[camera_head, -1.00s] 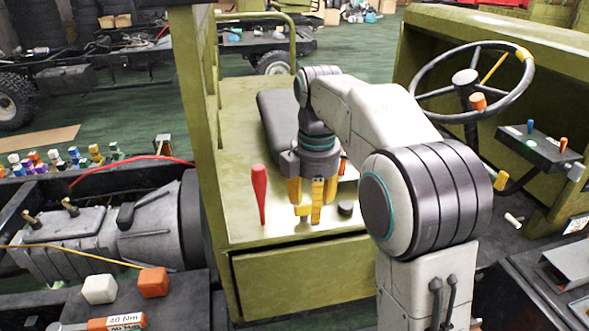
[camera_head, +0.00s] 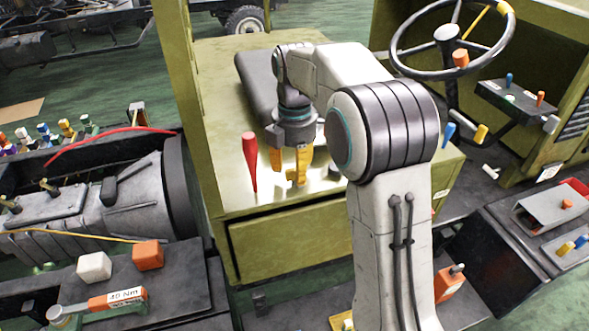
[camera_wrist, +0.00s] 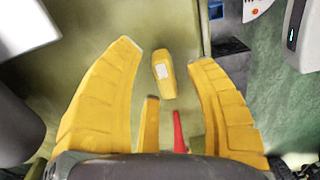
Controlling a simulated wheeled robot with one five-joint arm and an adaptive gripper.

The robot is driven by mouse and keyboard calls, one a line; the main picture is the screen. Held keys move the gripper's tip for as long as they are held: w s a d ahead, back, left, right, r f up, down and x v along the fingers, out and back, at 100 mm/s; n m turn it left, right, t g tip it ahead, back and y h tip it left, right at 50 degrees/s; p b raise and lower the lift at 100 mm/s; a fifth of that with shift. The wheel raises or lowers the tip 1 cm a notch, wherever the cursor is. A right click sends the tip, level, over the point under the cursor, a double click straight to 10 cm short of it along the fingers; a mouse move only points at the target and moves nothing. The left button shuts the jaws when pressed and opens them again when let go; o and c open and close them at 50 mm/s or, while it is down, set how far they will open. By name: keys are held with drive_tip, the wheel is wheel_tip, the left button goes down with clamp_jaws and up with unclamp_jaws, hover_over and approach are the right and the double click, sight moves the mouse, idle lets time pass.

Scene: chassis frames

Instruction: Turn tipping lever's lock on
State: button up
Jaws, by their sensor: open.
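My gripper (camera_head: 290,166) has yellow fingers and hangs pointing down over the pale panel on the green cab box, just right of an upright red lever (camera_head: 250,162). In the wrist view, my gripper (camera_wrist: 168,100) is open, its two large fingers spread wide. Between them are a yellow piece with a white patch (camera_wrist: 163,73), a thin yellow bar (camera_wrist: 150,124) and the red lever (camera_wrist: 179,132). I cannot tell which part is the tipping lever's lock, or whether anything touches the fingers.
A black seat cushion (camera_head: 257,85) lies behind my gripper. A steering wheel (camera_head: 452,40) and small coloured levers stand at the right. An engine block (camera_head: 110,195) and a workbench with a white cube (camera_head: 94,266) and an orange cube (camera_head: 148,255) are at the left.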

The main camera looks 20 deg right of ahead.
drive_tip(key=shift+f, duration=0.3)
drive_tip(key=shift+o, duration=0.4)
clamp_jaws()
